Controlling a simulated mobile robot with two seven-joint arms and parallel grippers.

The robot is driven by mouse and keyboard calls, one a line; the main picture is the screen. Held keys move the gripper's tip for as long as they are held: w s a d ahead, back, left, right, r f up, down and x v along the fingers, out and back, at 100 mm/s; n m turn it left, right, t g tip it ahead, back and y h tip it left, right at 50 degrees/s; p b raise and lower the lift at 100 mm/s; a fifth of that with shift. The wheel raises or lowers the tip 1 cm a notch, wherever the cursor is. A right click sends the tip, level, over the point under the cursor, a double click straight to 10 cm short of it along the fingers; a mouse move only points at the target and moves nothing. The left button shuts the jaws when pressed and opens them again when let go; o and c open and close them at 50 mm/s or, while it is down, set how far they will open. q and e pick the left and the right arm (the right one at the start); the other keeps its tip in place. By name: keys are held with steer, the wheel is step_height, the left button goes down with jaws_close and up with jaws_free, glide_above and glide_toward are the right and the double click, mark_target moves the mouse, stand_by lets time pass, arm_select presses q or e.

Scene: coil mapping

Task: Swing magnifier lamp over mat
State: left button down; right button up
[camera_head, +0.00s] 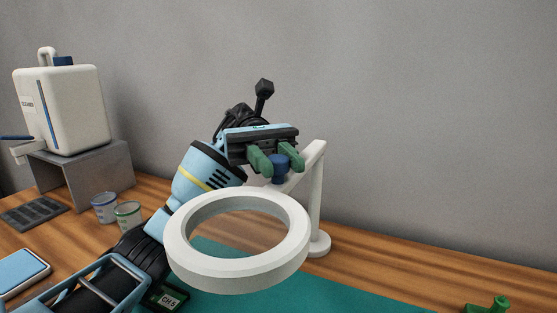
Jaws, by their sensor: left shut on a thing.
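The magnifier lamp has a white ring head (180,245) in the middle of the view, tilted, with its white stand (316,205) behind it to the right. The ring hangs above the near part of the teal mat (345,298), which also shows through its opening. My left gripper (277,163) comes in from the left, and its green fingers are shut on a blue knob (279,168) at the lamp's arm, above the ring. The fingers hide part of the knob and arm. My right gripper is not in view.
A white machine (75,110) stands on a grey riser (85,170) at the left. Two small cups (104,207) (128,215) and a dark tray (33,213) are near it. A green object (489,306) lies at the lower right.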

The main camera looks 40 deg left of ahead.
arm_select(q)
steer(key=c, duration=1.1)
jaws_free()
steer(key=shift+b+v, duration=1.2)
steer(key=shift+v, duration=2.7)
steer(key=shift+f, duration=0.1)
